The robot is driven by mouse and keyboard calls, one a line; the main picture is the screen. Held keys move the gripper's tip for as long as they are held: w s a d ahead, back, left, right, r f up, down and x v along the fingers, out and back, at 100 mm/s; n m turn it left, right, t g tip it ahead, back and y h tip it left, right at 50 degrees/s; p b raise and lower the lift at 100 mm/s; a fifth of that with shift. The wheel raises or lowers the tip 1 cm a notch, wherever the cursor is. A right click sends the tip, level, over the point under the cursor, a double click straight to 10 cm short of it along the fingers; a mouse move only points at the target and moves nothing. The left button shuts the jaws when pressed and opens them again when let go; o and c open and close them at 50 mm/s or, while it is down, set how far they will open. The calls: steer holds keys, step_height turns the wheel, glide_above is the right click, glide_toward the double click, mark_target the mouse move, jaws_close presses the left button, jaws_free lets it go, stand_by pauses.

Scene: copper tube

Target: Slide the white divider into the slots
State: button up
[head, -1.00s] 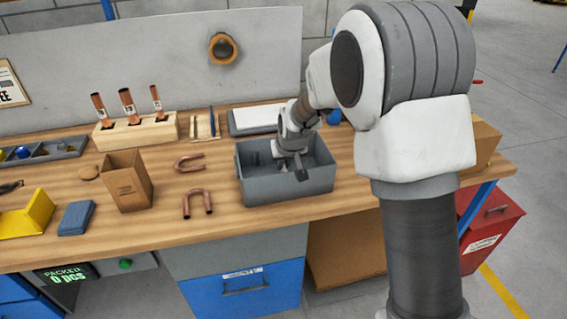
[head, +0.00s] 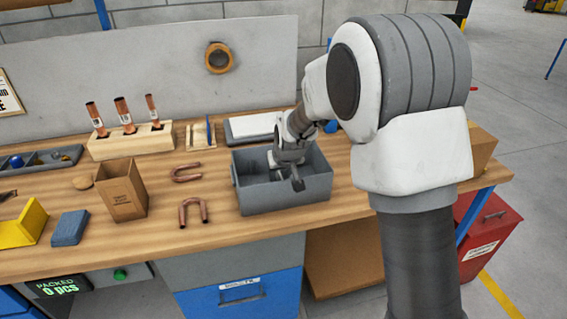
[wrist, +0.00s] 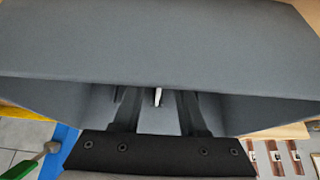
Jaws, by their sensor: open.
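The grey open bin (head: 284,200) stands on the bench. My gripper (head: 290,176) reaches down into it with open jaws. In the wrist view my gripper (wrist: 156,101) shows its two dark fingers apart, with a thin white upright sliver (wrist: 158,97) between them. It may be the edge of the white divider; I cannot tell whether it touches the fingers or sits in slots. The bin's grey wall (wrist: 160,45) fills the top of the wrist view. The slots cannot be made out. A flat white slab (head: 252,126) lies on a grey base behind the bin.
Two bent copper tubes (head: 193,211) lie left of the bin. A cardboard box (head: 122,190), a wooden block with upright copper tubes (head: 130,143) and a blue block (head: 70,228) stand farther left. A red container (head: 490,235) is on the floor at right.

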steer(key=p+v, duration=0.1)
steer(key=v, duration=1.6)
